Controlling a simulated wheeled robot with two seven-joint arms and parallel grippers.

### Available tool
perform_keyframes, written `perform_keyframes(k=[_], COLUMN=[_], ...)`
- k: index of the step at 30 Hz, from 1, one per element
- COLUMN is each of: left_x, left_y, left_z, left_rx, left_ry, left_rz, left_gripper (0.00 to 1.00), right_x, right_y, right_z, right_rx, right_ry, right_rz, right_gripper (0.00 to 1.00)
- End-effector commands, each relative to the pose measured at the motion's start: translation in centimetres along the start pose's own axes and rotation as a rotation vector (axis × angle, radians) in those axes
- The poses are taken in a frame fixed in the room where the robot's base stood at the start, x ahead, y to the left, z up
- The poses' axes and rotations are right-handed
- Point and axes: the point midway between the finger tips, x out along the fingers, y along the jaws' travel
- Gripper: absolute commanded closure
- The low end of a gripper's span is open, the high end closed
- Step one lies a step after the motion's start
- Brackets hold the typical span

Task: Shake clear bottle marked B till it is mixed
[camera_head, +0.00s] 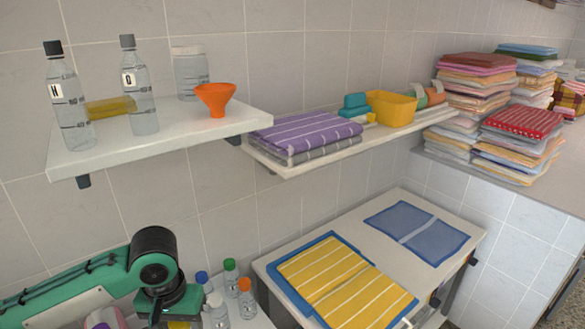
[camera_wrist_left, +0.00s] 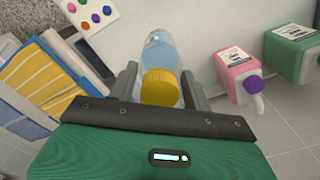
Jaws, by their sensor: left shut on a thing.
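In the left wrist view, a clear bottle (camera_wrist_left: 160,52) with a yellow cap (camera_wrist_left: 160,87) and pale bluish contents sits between the fingers of my left gripper (camera_wrist_left: 159,80). The gripper is shut on it, with the cap toward the camera. No letter shows on its visible side, so I cannot tell if it is marked B. In the head view my green left arm reaches in at the lower left, and its fingertips are out of frame. Clear bottles marked N (camera_head: 70,105) and apparently Q (camera_head: 139,95) stand on the upper shelf. My right gripper is not in view.
Small bottles with blue, green and orange caps (camera_head: 246,298) stand beside my left arm. An orange funnel (camera_head: 214,98) is on the upper shelf (camera_head: 160,135). Pink (camera_wrist_left: 238,73) and green (camera_wrist_left: 292,52) jugs are at the wrist view's right. Towels (camera_head: 335,278) cover part of the table.

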Motion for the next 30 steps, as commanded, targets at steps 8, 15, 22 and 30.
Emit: perform_keyframes(k=[8, 15, 22, 30], left_x=[0.8, -0.8, 0.4, 1.0], left_y=[-0.1, 0.0, 0.0, 0.0], left_z=[0.4, 0.1, 0.0, 0.0], left_rx=[0.0, 0.003, 0.003, 0.004], left_ry=[-0.021, -0.007, 0.001, 0.001], left_rz=[-0.007, -0.002, 0.0, 0.001], left_gripper=[0.83, 0.83, 0.83, 0.83], right_x=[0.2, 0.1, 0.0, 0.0], right_y=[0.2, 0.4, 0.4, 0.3], right_z=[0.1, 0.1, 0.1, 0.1], right_rx=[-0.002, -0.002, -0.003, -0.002], right_ry=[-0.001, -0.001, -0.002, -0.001], right_rz=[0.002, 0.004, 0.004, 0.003], right_gripper=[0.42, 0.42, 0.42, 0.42])
